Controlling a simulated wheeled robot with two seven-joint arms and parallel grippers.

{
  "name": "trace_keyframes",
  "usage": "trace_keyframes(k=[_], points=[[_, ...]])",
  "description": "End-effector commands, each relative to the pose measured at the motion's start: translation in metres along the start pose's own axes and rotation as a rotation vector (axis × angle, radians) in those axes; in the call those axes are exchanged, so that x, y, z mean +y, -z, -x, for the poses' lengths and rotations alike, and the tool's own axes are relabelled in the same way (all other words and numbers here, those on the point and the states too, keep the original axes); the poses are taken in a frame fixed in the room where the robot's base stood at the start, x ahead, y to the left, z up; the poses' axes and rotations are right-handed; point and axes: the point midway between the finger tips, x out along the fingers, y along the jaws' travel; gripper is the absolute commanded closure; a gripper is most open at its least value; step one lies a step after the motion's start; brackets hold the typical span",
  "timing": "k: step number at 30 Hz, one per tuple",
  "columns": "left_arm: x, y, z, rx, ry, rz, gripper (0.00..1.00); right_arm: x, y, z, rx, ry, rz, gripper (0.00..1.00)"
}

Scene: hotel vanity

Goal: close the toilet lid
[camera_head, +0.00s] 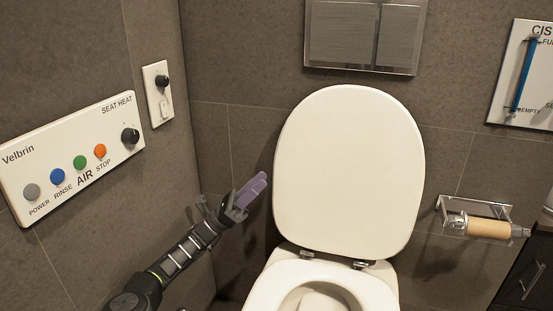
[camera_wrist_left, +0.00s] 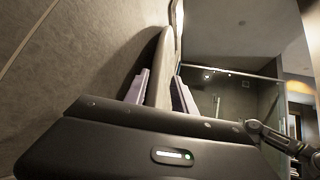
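The white toilet lid (camera_head: 349,172) stands upright against the wall, raised above the toilet seat (camera_head: 265,290) and bowl. Its hinges show at its lower edge. My left gripper (camera_head: 256,188) is beside the lid's left edge, around mid-height, with its purple fingers pointing toward it. In the left wrist view the fingers of my left gripper (camera_wrist_left: 160,92) are spread apart. The pale lid (camera_wrist_left: 160,85) shows edge-on between them there, and I see no finger clearly touching it. My right gripper does not show in the head view.
A control panel (camera_head: 70,160) with coloured buttons and a wall switch plate (camera_head: 158,94) are on the left wall. A flush plate (camera_head: 362,35) is above the lid. A paper holder (camera_head: 480,228) sticks out on the right. A dark cabinet (camera_head: 525,275) stands at far right.

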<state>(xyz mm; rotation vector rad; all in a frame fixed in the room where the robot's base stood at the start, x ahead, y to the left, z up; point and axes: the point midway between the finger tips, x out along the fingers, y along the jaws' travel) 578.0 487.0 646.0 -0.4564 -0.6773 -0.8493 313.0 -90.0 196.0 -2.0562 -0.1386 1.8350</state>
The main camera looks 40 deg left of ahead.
Motion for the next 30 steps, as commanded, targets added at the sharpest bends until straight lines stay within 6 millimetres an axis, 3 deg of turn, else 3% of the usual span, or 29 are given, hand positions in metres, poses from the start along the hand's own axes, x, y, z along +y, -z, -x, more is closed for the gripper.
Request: trace_keyframes(k=[14,20,30], points=[[0.000,0.000,-0.006,0.001,0.002,0.000,0.69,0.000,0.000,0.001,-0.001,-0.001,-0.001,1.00],[-0.001,0.000,-0.030,0.003,0.003,0.001,0.69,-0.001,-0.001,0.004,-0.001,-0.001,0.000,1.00],[0.000,0.001,-0.073,0.000,0.001,0.000,0.69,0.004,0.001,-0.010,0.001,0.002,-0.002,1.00]])
